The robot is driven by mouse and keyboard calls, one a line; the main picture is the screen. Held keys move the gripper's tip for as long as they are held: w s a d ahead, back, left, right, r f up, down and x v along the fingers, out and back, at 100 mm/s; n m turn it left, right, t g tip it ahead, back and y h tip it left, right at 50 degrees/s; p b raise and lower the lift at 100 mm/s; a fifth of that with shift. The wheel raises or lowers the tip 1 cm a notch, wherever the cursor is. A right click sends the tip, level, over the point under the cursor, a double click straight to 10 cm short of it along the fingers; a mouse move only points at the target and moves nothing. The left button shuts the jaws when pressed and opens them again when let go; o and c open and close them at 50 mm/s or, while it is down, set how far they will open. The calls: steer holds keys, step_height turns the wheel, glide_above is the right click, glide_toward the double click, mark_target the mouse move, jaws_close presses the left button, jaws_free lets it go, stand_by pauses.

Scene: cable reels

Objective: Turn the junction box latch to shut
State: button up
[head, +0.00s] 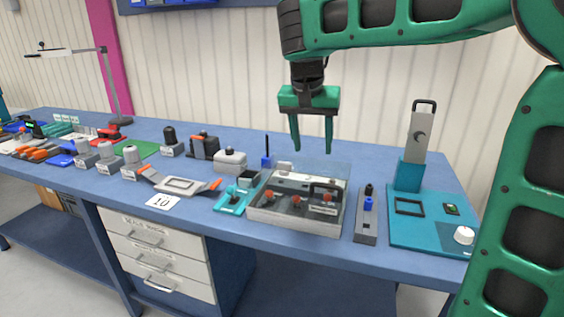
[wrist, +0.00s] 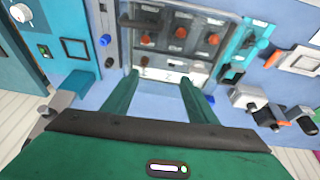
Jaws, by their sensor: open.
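The junction box is most likely the grey box (head: 295,222) with a clear cover and several orange-red knobs, near the table's front edge. In the wrist view the box (wrist: 180,38) lies beyond my fingertips. A pale strip (wrist: 168,75) with small dark fittings runs along its near side there. The latch is too small to single out, and I cannot tell which way it is turned. My gripper (head: 312,148) points down, open and empty, above the back of the box and apart from it. Both fingers also show in the wrist view (wrist: 160,82).
Right of the box stand a grey block with blue and black pegs (head: 367,215) and a teal board (head: 420,232) with a tall grey tool. Left are a teal fixture (head: 237,195) and a grey tray (head: 179,186).

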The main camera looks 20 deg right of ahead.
glide_toward(284, 163)
steer(key=s+r, duration=0.1)
steer(key=shift+t, duration=0.4)
steer(key=x, duration=1)
steer(key=shift+w+f, duration=0.1)
steer(key=shift+w, duration=0.05)
steer(key=shift+a, duration=0.1)
steer(key=c, duration=1.1)
